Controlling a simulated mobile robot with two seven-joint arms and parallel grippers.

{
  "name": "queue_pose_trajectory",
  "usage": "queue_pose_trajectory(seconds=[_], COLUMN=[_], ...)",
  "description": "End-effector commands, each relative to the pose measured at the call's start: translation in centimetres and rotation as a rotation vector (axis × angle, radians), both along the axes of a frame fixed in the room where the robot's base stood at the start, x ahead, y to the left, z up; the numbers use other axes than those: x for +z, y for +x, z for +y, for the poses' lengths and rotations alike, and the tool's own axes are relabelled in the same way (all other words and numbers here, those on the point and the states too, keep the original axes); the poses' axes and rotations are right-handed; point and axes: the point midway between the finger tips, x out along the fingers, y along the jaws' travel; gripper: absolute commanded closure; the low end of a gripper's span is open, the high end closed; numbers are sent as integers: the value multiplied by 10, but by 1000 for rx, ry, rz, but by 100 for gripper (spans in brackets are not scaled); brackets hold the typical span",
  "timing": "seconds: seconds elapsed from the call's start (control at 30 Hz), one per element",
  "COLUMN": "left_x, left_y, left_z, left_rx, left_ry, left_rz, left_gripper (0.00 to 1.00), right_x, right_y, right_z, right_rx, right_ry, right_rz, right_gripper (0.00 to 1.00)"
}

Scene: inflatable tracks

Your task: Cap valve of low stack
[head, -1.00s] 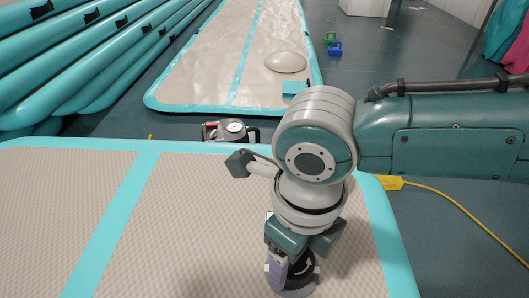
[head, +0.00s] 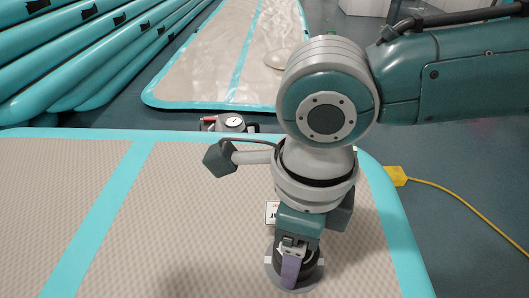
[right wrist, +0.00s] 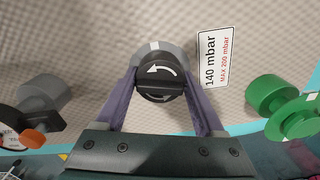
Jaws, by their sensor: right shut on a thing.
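My right gripper (head: 292,268) points straight down at the top track (head: 215,215), a beige mat with turquoise edges. Its purple fingers are shut on a round black cap (right wrist: 160,82) with a white curved arrow, one finger on each side. The cap is over a grey valve ring (right wrist: 150,50) set in the mat; whether it is fully seated I cannot tell. In the head view the cap (head: 312,268) is partly hidden by the near finger. A white label (right wrist: 216,56) beside the valve reads 140 mbar, MAX 200 mbar. My left gripper is not in view.
A pump with a gauge (head: 234,122) stands behind the mat. A green round fitting (right wrist: 270,92) and a grey one (right wrist: 42,92) show in the right wrist view. Another track (head: 215,55) lies behind, with turquoise tubes (head: 70,55) at left. A yellow cable (head: 450,205) runs along the floor at right.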

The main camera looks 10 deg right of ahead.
Motion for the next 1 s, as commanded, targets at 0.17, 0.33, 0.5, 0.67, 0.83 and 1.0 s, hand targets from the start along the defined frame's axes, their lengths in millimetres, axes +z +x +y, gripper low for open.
queue_pose_trajectory(seconds=[0.17, 0.33, 0.5, 0.67, 0.83, 1.0], left_x=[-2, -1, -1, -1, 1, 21], left_y=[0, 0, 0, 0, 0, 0], left_z=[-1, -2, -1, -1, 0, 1], left_rx=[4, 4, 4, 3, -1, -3], left_ry=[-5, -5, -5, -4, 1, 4], left_rz=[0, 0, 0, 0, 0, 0], left_gripper=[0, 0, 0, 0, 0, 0], right_x=[0, 0, 0, 0, 4, 32], right_y=[-1, -1, -1, -1, -1, 0], right_z=[0, 0, 0, 0, 0, 0], right_rx=[6, 6, 5, 5, 5, 6], right_ry=[0, 0, 0, 0, 1, 1], right_rz=[2, 1, 1, 1, 1, -1], right_gripper=[82, 25, 6, 0, 0, 0])
